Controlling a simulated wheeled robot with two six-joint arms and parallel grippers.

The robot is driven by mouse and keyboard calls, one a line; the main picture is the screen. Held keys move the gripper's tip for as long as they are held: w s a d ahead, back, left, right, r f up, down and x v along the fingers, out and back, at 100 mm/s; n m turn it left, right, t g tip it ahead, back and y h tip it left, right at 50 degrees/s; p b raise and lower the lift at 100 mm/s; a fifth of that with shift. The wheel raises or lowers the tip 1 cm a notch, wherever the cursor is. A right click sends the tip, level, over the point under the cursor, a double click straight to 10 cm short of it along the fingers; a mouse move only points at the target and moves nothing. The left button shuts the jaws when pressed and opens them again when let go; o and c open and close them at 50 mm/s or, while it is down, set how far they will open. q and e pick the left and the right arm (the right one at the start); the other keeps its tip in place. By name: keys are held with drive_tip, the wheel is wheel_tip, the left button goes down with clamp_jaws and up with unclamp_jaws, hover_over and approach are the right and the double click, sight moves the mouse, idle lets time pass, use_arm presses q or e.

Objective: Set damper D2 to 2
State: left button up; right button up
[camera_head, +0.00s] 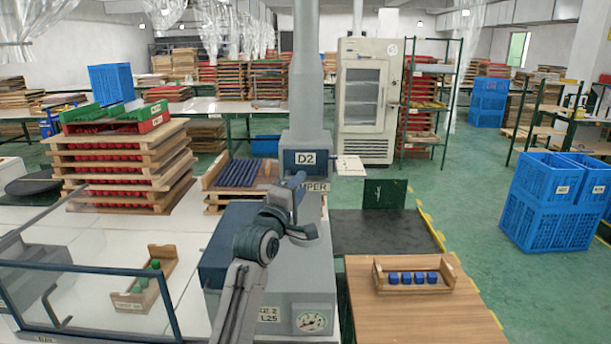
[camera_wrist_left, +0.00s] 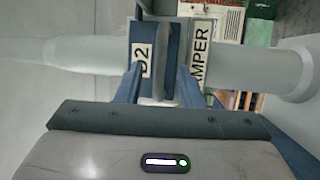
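Damper D2 is a blue collar (camera_head: 289,167) on the grey vertical duct (camera_head: 306,105), with a white D2 label (camera_head: 305,158). A white plate (camera_head: 350,166) sticks out to its right; its markings are too small to read. My left gripper (camera_head: 298,187) is in front of the collar's lower part and covers some of the DAMPER label (camera_head: 317,187). In the left wrist view the D2 label (camera_wrist_left: 144,61) and DAMPER label (camera_wrist_left: 201,55) lie sideways. The fingers (camera_wrist_left: 159,88) stand apart, with a blue-grey part (camera_wrist_left: 164,60) seen between them; contact cannot be told. My right gripper is out of view.
A grey machine with a gauge (camera_head: 311,321) stands below the duct. A glass guard (camera_head: 85,300) is at the front left. A wooden table (camera_head: 410,315) with a tray of blue blocks (camera_head: 413,289) is right. Stacked trays (camera_head: 115,170) stand left.

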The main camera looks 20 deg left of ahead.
sight(306, 160)
use_arm(q)
drive_tip(key=shift+p+x, duration=0.35)
drive_tip(key=shift+x, duration=1.7)
drive_tip(key=shift+c, duration=0.4)
clamp_jaws()
